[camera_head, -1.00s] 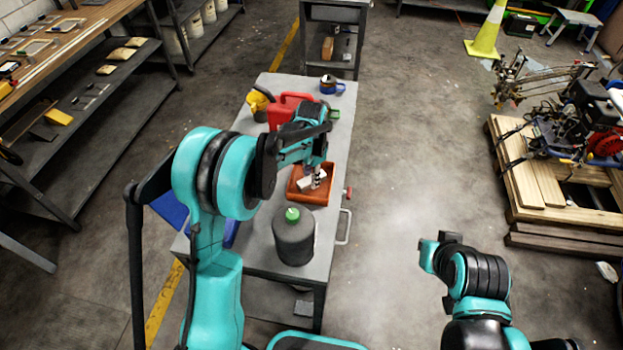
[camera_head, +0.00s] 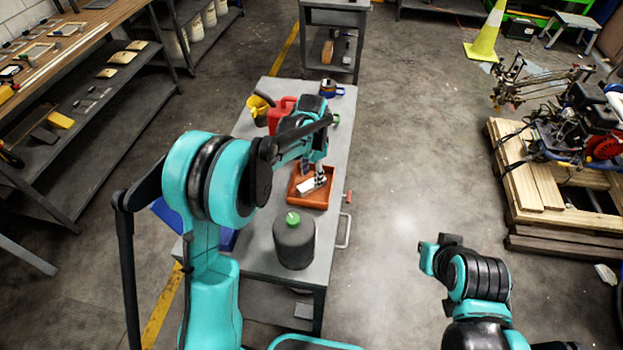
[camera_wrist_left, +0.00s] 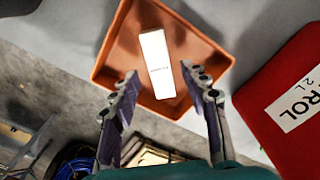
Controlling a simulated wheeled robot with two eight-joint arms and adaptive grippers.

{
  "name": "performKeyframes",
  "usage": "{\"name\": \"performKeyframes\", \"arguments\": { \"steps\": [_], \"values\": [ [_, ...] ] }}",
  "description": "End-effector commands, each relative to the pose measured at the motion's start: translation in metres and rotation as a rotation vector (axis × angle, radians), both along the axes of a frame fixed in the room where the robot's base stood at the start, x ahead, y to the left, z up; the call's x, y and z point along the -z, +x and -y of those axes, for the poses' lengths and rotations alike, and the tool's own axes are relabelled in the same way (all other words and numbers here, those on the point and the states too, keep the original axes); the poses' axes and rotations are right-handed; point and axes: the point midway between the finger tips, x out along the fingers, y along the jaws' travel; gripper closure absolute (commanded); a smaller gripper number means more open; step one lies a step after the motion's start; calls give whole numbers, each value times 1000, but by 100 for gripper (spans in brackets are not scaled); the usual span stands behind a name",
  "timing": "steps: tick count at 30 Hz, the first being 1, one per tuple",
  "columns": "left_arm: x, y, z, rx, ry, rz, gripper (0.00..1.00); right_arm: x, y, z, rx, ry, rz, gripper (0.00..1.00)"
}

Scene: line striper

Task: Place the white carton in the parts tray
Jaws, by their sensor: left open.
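The white carton (camera_head: 308,187) lies inside the orange-brown parts tray (camera_head: 322,203) on the grey cart. In the left wrist view the carton (camera_wrist_left: 158,62) lies on the tray floor, with the tray rim (camera_wrist_left: 112,42) around it. My left gripper (camera_head: 317,174) is above the tray. In the left wrist view its two fingers (camera_wrist_left: 162,80) are spread apart, with the carton showing between and beyond them, and nothing is gripped. My right arm is at the lower right of the head view, but its gripper cannot be made out.
A red can (camera_head: 282,110) and a yellow container (camera_head: 260,104) stand behind the tray. A dark bottle with a green cap (camera_head: 294,242) stands in front. The blue item (camera_head: 227,240) at the cart's left is partly hidden by my arm.

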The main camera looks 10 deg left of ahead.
Motion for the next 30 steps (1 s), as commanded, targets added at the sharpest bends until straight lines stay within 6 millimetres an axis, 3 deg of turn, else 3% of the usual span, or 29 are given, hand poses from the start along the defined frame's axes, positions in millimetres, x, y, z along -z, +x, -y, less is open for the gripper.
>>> {"name": "performKeyframes", "arguments": {
  "steps": [1, 6, 12, 30],
  "values": [
    [-16, 0, 0, 0, 0, 0, 54, -6, 0, 0, 0, 0, 0, 100],
    [-53, 0, 0, 0, 0, 0, 54, -15, 0, 0, 0, 0, 0, 100],
    [-80, 0, 0, 0, 0, 0, 54, -21, 0, 0, 0, 0, 0, 100],
    [-85, 0, 0, 0, 0, 0, 54, -22, 0, 0, 0, 0, 0, 100]
  ]
}}
